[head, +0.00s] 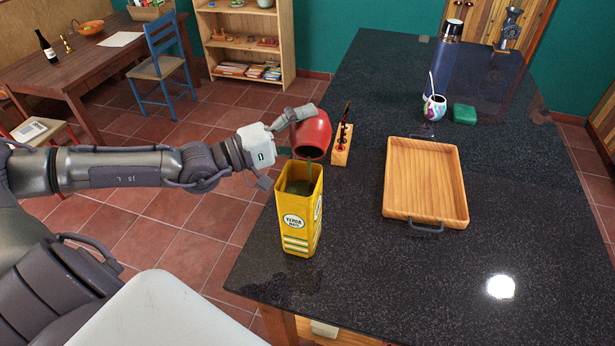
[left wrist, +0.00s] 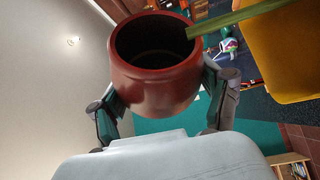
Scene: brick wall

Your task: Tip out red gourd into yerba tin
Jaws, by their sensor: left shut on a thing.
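The red gourd (head: 312,134) is held by my left gripper (head: 293,118), tilted with its mouth down over the yerba tin. The gripper's fingers are shut on the gourd's sides, as the left wrist view (left wrist: 165,110) also shows. The gourd's mouth faces the camera there and its inside looks dark. A green stream runs from the mouth down toward the tin. The yellow yerba tin (head: 299,222) stands upright and open on the dark counter, with green contents inside. Its yellow wall shows at the right of the left wrist view (left wrist: 283,50). My right gripper is not in view.
A wooden block with slim tools (head: 341,150) stands close behind the tin. A wooden tray (head: 399,212) lies to the right. The right front counter is clear.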

